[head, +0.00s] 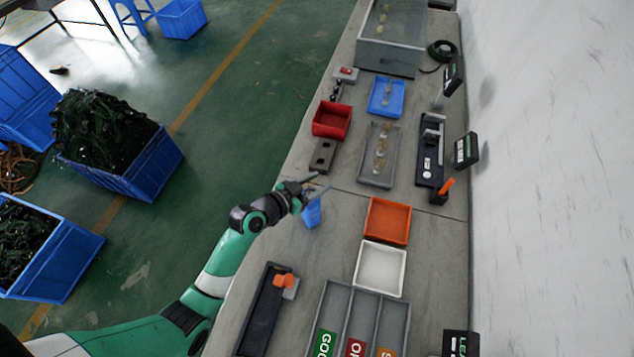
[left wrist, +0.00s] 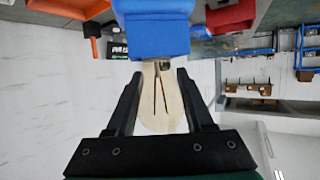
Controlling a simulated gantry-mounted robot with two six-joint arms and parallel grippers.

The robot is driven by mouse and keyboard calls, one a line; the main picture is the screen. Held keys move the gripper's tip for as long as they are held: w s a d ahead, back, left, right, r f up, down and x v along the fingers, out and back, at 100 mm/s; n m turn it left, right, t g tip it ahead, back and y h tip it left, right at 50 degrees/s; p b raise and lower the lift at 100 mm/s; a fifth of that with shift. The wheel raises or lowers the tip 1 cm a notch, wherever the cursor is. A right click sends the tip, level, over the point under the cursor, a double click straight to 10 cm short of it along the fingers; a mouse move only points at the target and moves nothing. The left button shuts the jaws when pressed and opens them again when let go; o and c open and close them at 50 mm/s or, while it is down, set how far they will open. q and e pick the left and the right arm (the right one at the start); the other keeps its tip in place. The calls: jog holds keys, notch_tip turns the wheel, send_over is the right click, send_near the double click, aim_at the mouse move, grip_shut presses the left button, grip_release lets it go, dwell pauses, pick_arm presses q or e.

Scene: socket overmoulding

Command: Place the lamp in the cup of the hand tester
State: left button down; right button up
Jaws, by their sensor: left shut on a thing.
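In the left wrist view, a pale cream lamp (left wrist: 161,98) with dark lines inside sits between the fingers of my left gripper (left wrist: 160,85). The gripper is shut on it. The lamp's narrow end points at a large blue body (left wrist: 152,35), close ahead. In the head view my left gripper (head: 320,184) is over the bench's near edge, with a small blue thing (head: 311,213) just below it. I cannot tell whether this blue thing is joined to the lamp or stands on the bench, or which thing is the hand tester and its cup. My right gripper is out of view.
An orange tray (head: 388,203) and a white tray (head: 361,267) lie right of the gripper. A grey block with two holes (head: 324,144), a red bin (head: 346,121) and a grey lamp tray (head: 366,172) lie farther back. A black rail fixture (head: 257,320) lies in front.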

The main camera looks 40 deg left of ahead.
pick_arm(q)
jog(key=shift+f, duration=0.2)
jog(key=shift+c, duration=1.4)
grip_release()
jog(key=shift+r, duration=0.1)
jog(key=shift+s+r, duration=0.25)
jog(key=shift+r, duration=0.05)
jog(key=p+v, duration=0.1)
jog(key=v, duration=1)
jog(key=shift+s+p, duration=0.25)
jog(key=shift+p, duration=0.15)
jog(key=shift+r, duration=0.1)
